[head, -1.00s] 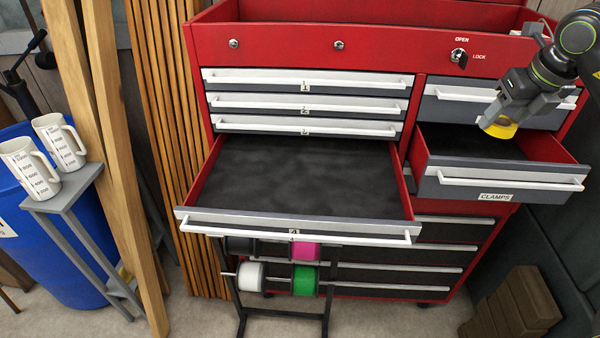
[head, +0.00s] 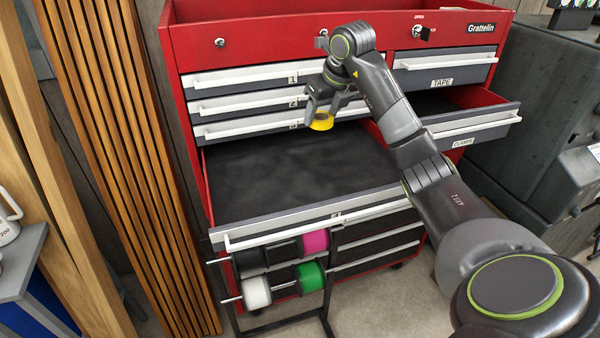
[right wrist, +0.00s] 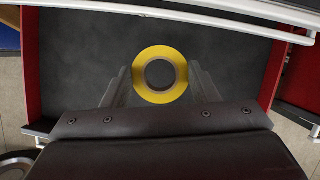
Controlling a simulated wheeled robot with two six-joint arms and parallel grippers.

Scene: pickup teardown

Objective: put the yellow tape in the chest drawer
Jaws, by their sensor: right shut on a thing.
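The yellow tape (head: 322,122) is a ring held in my right gripper (head: 321,112), which is shut on it. It hangs over the rear part of open drawer 4 (head: 260,170) of the red chest. In the right wrist view the yellow tape (right wrist: 160,75) sits between the two fingers of my right gripper (right wrist: 160,82), with the dark, empty drawer floor (right wrist: 80,60) below. The tape looks apart from the floor. My left gripper is not in view.
The drawer labelled CLAMPS (head: 475,125) also stands open, right of drawer 4. The TAPE drawer (head: 440,70) above it is shut. A rack of coloured spools (head: 310,276) stands before the chest. Wooden planks (head: 90,150) lean at left.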

